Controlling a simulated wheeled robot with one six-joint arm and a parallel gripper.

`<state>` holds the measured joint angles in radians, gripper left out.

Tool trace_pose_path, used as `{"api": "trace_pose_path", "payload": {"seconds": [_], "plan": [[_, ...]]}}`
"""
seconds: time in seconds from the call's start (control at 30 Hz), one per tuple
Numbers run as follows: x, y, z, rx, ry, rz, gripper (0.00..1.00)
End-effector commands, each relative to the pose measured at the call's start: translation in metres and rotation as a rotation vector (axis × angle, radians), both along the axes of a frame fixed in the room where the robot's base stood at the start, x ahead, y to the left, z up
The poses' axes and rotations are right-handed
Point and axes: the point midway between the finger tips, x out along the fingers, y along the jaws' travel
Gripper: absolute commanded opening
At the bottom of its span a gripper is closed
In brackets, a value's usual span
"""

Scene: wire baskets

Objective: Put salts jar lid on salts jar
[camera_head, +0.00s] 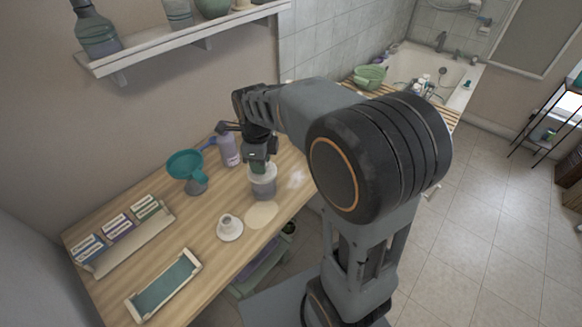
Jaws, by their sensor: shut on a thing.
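The salts jar (264,184), a pale, clouded glass jar, stands upright on the wooden table right below my gripper. My gripper (258,157) points down over the jar's mouth and is shut on a small dark greenish piece, the salts jar lid (257,167). The lid is at the jar's top, partly hidden by the fingers. I cannot tell whether it touches the rim or sits just above it.
A teal funnel (185,164) and a lilac bottle (229,150) stand to the left. Small boxes (117,226) and a tray (165,285) are further left. A shelf (180,42) hangs above.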

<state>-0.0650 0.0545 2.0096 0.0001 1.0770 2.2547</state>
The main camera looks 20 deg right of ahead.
Motion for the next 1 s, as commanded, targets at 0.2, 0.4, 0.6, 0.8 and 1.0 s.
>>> {"api": "trace_pose_path", "payload": {"seconds": [0.2,0.4,0.6,0.8,1.0], "plan": [[0.0,0.0,-0.0049,0.0,0.0,0.0,0.0],[0.0,0.0,-0.0089,0.0,0.0,0.0,0.0],[0.0,0.0,-0.01,0.0,0.0,0.0,0.0],[0.0,0.0,-0.0099,0.0,0.0,0.0,0.42],[0.0,0.0,-0.0098,0.0,0.0,0.0,0.61]]}}
